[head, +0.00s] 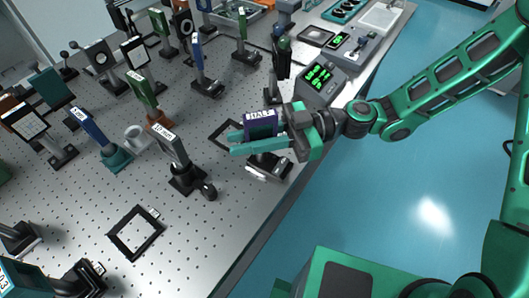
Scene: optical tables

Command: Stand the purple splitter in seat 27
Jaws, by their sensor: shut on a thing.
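The purple splitter (261,122) is upright in my gripper (244,141) near the right edge of the perforated table. The green fingers are shut on it, and the near finger crosses in front of its lower part. A dark and silver base (268,166) shows just below the fingers; I cannot tell whether it touches the table. One empty black square seat outline (112,239) lies at the front of the table. Another square outline (212,134) lies just left of my gripper, partly hidden by it. The seat numbers are too small to read.
A black post mount with a plate (174,150) stands between the two outlines. A dark holder (281,65) and a green-digit display box (319,82) stand behind my gripper. Several other mounts crowd the left and back. The table's right edge (262,226) is close.

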